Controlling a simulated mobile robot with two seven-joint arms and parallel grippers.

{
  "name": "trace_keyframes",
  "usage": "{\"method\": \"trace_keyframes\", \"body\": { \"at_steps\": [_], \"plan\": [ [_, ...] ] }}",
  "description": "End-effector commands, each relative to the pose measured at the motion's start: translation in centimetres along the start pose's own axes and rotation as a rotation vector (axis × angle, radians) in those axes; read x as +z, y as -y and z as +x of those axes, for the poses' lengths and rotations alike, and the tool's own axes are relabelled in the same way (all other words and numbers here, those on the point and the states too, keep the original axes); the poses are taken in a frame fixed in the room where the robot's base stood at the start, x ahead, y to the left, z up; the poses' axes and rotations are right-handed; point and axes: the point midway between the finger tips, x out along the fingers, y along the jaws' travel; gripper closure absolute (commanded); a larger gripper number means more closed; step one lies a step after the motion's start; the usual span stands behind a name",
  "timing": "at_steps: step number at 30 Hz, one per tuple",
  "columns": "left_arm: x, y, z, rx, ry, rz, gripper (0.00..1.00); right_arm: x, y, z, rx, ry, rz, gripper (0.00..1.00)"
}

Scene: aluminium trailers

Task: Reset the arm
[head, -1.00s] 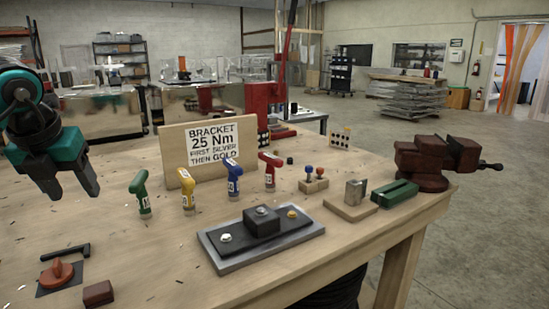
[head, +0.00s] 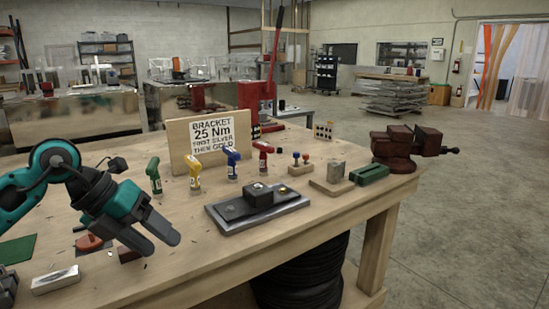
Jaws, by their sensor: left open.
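My left arm reaches in from the left in the head view. Its teal and black gripper (head: 161,247) is open and empty, tilted down to the right above the front left of the wooden workbench (head: 240,262). No object shows between the fingers. My right gripper is not in view.
Green (head: 153,175), yellow (head: 194,172), blue (head: 232,162) and red (head: 263,158) drivers stand before a sign (head: 215,152). A black bracket on a plate (head: 258,208) lies right of the gripper. A dark red vise (head: 395,146) sits at the right edge. Open floor lies right of the bench.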

Motion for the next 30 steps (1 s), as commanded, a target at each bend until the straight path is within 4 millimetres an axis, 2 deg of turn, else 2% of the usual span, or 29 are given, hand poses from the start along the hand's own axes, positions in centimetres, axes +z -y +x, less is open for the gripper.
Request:
{"method": "trace_keyframes", "body": {
  "at_steps": [1, 3, 6, 9, 12, 14, 16, 20, 23, 25, 27, 30],
  "plan": [
    [-1.2, 2.5, 2.1, -0.143, -0.039, 0.001, 0.42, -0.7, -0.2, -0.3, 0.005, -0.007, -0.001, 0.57],
    [-2.5, 5.9, 4.2, -0.353, -0.066, -0.024, 0.42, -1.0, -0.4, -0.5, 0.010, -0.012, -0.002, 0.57],
    [-4.0, 10.2, 5.8, -0.650, -0.073, -0.120, 0.42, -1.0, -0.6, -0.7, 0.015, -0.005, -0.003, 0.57],
    [-4.5, 13.1, 6.1, -0.916, -0.045, -0.286, 0.42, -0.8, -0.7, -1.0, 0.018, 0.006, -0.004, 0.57],
    [-4.2, 14.0, 6.2, -1.134, 0.015, -0.516, 0.42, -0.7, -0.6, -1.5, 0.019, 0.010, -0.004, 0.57],
    [-3.8, 13.4, 6.4, -1.234, 0.065, -0.682, 0.42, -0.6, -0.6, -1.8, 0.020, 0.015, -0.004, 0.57],
    [-3.5, 11.9, 7.1, -1.318, 0.132, -0.896, 0.42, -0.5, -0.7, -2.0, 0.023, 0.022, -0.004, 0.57],
    [-4.5, 7.1, 9.7, -1.369, 0.270, -1.346, 0.42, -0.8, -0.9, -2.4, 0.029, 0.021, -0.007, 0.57],
    [-7.5, 2.5, 12.9, -1.303, 0.370, -1.715, 0.42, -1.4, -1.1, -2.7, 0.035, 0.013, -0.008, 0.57],
    [-10.7, -0.5, 15.3, -1.210, 0.426, -1.960, 0.42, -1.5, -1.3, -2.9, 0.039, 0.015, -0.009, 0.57],
    [-14.2, -2.6, 17.3, -1.104, 0.461, -2.161, 0.42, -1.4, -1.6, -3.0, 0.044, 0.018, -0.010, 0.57],
    [-18.5, -4.5, 19.2, -0.967, 0.484, -2.367, 0.42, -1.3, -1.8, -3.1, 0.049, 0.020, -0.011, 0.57]
  ]
}}
